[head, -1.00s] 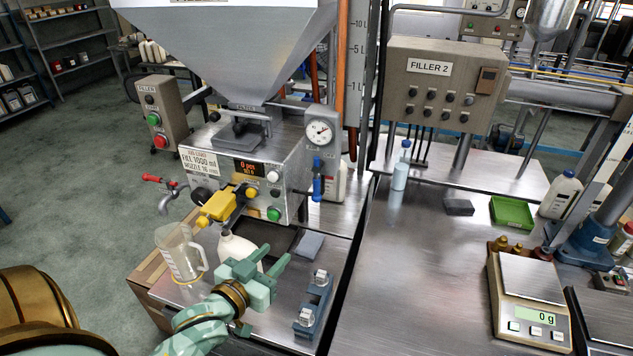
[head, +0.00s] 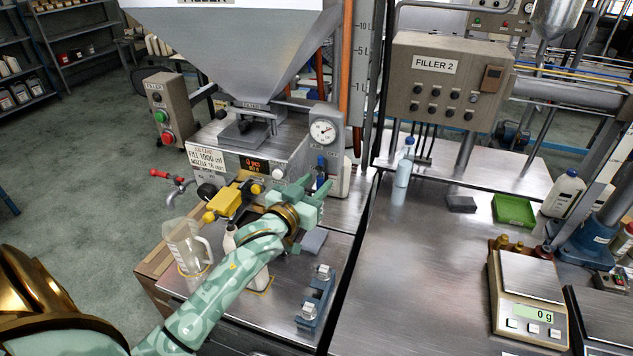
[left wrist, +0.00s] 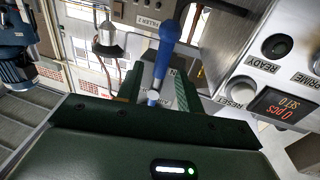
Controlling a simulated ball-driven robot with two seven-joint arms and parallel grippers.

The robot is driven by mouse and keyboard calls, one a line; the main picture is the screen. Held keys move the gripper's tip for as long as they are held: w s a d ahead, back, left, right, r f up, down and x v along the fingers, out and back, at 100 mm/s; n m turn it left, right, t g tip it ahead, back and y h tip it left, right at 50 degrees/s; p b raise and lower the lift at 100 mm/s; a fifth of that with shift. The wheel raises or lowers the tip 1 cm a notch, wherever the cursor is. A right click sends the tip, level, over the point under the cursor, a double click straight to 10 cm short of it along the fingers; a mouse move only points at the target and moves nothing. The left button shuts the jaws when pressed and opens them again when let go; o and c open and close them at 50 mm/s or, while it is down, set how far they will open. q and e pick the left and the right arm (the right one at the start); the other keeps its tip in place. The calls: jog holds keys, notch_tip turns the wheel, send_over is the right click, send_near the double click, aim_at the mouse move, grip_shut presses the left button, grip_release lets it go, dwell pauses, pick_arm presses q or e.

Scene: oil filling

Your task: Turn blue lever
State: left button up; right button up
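The blue lever (head: 321,163) is on the right side of the filler's steel housing, below the round gauge. In the left wrist view the blue lever (left wrist: 167,48) stands nearly upright, its lower end lined up with the gap between my fingers. My left gripper (head: 315,187) is open at the lever, with a finger to each side of its line. The lower part of the lever is partly hidden by the gripper in the head view. I cannot tell whether the fingers touch it. My right gripper is not in view.
A yellow valve handle (head: 227,203), a clear jug (head: 185,246) and a white bottle (head: 259,278) are close to my left arm. A blue-grey fixture (head: 316,300) sits on the bench. A scale (head: 531,290) stands right; the right table's middle is clear.

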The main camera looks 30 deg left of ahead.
pick_arm(q)
jog(key=shift+w, duration=0.65)
grip_shut()
